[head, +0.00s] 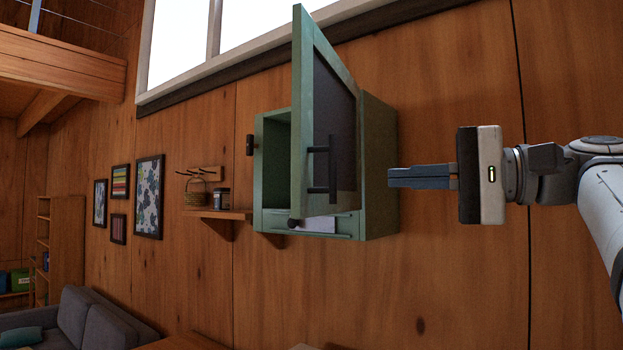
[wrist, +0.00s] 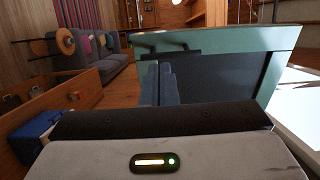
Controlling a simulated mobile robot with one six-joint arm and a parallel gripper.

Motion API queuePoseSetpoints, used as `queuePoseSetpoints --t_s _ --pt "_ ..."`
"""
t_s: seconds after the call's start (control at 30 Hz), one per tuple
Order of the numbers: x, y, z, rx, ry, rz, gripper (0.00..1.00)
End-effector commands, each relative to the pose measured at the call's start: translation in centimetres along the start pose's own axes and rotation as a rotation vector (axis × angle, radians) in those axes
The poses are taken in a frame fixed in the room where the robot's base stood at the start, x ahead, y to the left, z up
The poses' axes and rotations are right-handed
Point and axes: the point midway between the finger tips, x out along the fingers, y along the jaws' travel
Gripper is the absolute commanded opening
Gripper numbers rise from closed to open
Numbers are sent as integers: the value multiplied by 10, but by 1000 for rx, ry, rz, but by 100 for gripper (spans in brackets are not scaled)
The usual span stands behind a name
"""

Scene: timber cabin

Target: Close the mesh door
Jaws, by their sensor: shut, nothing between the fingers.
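The mesh door (head: 299,120) is a green frame with a dark mesh panel and a dark bar handle (head: 320,170). It stands swung open from the green wall cabinet (head: 378,165), whose inside shows to the left of the door. My gripper (head: 390,177) is shut and empty, to the right of the cabinet in the head view, with its fingers pointing left. In the wrist view the door (wrist: 285,38) spans the area beyond my fingers (wrist: 159,72). The fingers overlap the door in that view; I cannot tell whether they touch it.
A wooden shelf (head: 218,214) with a jar (head: 221,197) is fixed to the wall left of the cabinet. A window (head: 180,45) lies above. A grey sofa (head: 85,322) stands at lower left. The wall right of the cabinet is bare.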

Motion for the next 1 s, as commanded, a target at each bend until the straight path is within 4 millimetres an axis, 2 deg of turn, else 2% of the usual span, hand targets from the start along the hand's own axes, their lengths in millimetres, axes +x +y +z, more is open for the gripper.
queuePoseSetpoints --t_s 0.03,0.2,0.6,0.8,1.0 --pt "11 -2 2 -1 -10 0 0" --pt "42 -2 4 1 -17 1 0" --pt "101 -2 5 0 -17 2 0" --pt "116 0 5 0 -16 1 0" --pt "119 0 4 0 -13 1 0"
